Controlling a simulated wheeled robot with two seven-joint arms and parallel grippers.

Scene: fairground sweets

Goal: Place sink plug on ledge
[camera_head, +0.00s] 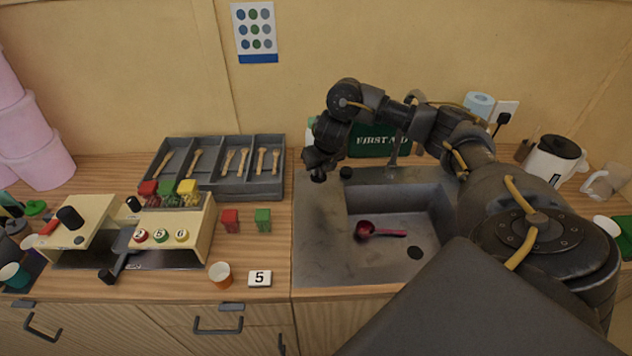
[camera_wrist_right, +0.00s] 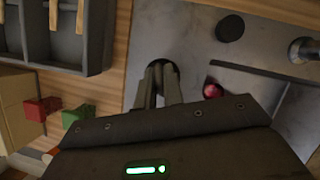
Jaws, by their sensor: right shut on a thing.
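My right gripper (camera_head: 319,164) points down over the steel ledge (camera_head: 318,215) to the left of the sink basin. It is shut on the sink plug (camera_head: 318,177), a small dark round thing mostly hidden by the fingers. In the right wrist view the gripper (camera_wrist_right: 159,76) covers most of the plug (camera_wrist_right: 162,63), and only a dark edge shows around the fingertips. The plug looks close to the ledge; I cannot tell whether it touches. The drain hole (camera_head: 418,251) in the basin is uncovered. My left gripper is not in view.
A short black round object (camera_head: 346,173) stands on the steel right of the gripper, near the tap (camera_head: 393,158). A red ladle (camera_head: 382,231) lies in the basin. A cutlery tray (camera_head: 280,183) and red and green blocks (camera_head: 263,220) are on the wood at left.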

